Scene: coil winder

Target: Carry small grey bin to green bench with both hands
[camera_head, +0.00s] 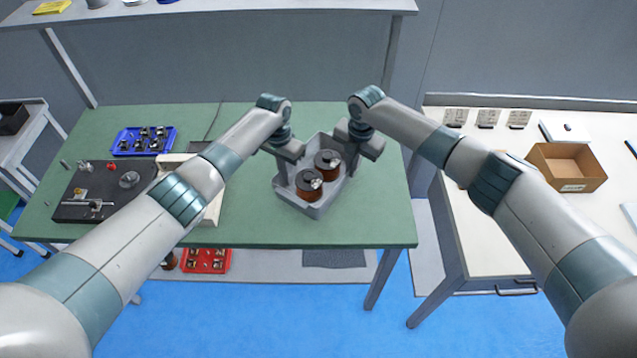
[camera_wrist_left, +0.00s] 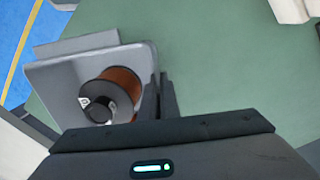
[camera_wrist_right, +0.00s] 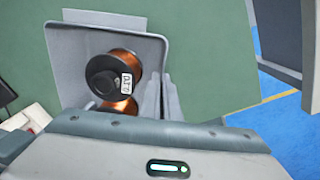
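The small grey bin (camera_head: 312,209) is at the right half of the green bench (camera_head: 250,225), turned at an angle. I cannot tell whether it rests on the top or hangs just above it. Two copper-coloured spools (camera_head: 309,185) stand in it. My left gripper (camera_head: 283,172) is at its left wall; in the left wrist view the fingers (camera_wrist_left: 160,97) sit close together on either side of the bin wall. My right gripper (camera_head: 352,167) is at the opposite wall; the right wrist view shows its fingers (camera_wrist_right: 161,98) close together at that wall.
On the bench's left are a blue tray (camera_head: 121,145) of small parts and a dark fixture plate (camera_head: 75,208). A red tray (camera_head: 206,267) is on the lower shelf. A white table (camera_head: 490,235) with a cardboard box (camera_head: 566,182) stands right, across a gap.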

